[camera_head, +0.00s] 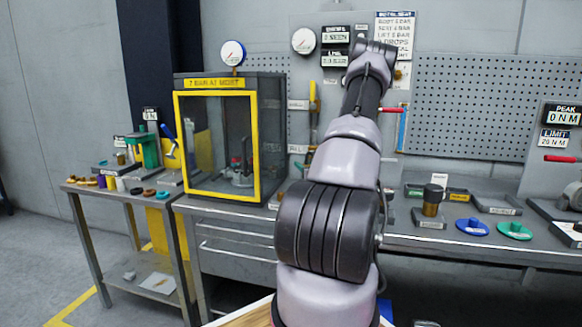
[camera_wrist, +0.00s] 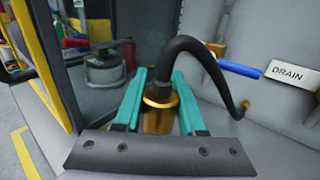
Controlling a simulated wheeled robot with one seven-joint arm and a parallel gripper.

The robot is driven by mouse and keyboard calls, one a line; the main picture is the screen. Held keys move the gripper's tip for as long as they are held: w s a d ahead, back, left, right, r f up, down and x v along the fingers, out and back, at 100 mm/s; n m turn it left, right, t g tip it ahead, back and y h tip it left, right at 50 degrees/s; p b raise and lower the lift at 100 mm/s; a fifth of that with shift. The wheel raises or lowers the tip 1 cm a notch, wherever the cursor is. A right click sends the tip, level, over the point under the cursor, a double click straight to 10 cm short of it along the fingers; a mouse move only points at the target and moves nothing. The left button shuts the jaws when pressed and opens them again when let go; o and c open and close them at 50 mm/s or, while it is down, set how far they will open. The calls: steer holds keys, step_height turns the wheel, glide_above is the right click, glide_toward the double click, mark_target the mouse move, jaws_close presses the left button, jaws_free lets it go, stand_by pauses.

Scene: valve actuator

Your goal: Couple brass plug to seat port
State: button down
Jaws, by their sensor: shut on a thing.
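In the wrist view, the teal fingers of my gripper (camera_wrist: 158,105) are shut on the brass plug (camera_wrist: 158,120), one on each side of it. A brass fitting (camera_wrist: 216,50) shows partly behind the hose, beside a blue lever. I cannot tell which fitting is the seat port. In the head view, my arm reaches up to the panel and my fingers and the plug are hidden.
A yellow-framed test cabinet (camera_head: 217,92) stands left of my arm; its frame also shows at the left of the wrist view (camera_wrist: 42,60). A DRAIN label (camera_wrist: 289,74) is right of the blue lever. The workbench (camera_head: 470,245) holds a brass cylinder (camera_head: 432,200) and coloured discs.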

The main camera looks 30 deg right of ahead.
steer(key=shift+w+a+f, duration=0.1)
steer(key=shift+a, duration=0.1)
steer(key=shift+d+f, duration=0.15)
steer(key=shift+f, duration=2.65)
steer(key=shift+f, duration=0.2)
steer(key=shift+f, duration=0.35)
steer(key=shift+f, duration=1.05)
steer(key=shift+c, duration=2.1)
jaws_free()
